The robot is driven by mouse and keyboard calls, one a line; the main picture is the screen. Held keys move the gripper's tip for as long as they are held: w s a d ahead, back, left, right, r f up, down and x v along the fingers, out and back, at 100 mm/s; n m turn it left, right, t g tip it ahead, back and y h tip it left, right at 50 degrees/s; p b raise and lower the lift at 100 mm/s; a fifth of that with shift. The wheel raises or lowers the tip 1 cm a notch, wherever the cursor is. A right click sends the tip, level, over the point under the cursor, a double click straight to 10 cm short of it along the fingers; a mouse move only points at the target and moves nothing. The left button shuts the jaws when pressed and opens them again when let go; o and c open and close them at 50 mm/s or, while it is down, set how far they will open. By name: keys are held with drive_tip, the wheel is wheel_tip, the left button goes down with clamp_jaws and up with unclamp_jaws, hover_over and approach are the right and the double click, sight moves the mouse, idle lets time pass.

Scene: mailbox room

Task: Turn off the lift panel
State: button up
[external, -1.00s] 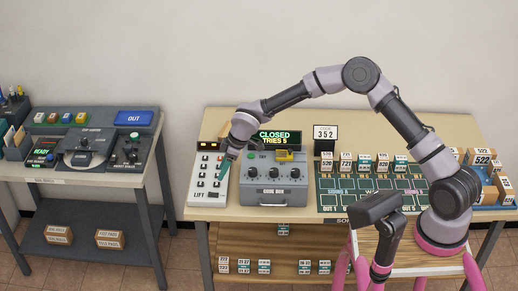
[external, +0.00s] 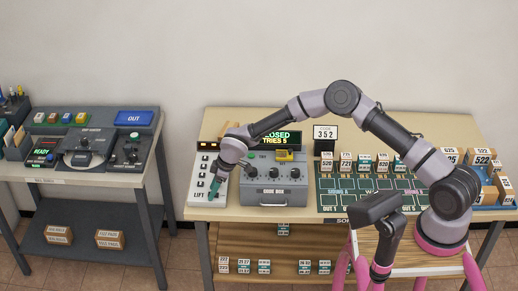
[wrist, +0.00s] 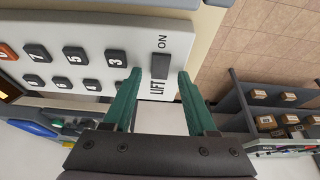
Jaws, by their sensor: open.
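The white lift panel (external: 196,190) lies at the left end of the sorting table, with two columns of dark buttons and the label LIFT at its near end. In the wrist view the panel (wrist: 110,25) shows numbered buttons and a dark rocker switch (wrist: 160,66) between the words LIFT and ON. My gripper (external: 214,194) is over the near end of the panel, its green fingers pointing down. In the wrist view my gripper (wrist: 160,74) is open, with one fingertip on each side of the switch. I cannot tell whether the fingertips touch the panel.
A grey box with knobs (external: 273,188) stands close to the right of the panel, under a display reading CLOSED, TRIES 5 (external: 284,139), partly hidden by my arm. The table's front edge is just below the panel. A second table (external: 90,182) stands apart on the left.

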clamp_jaws()
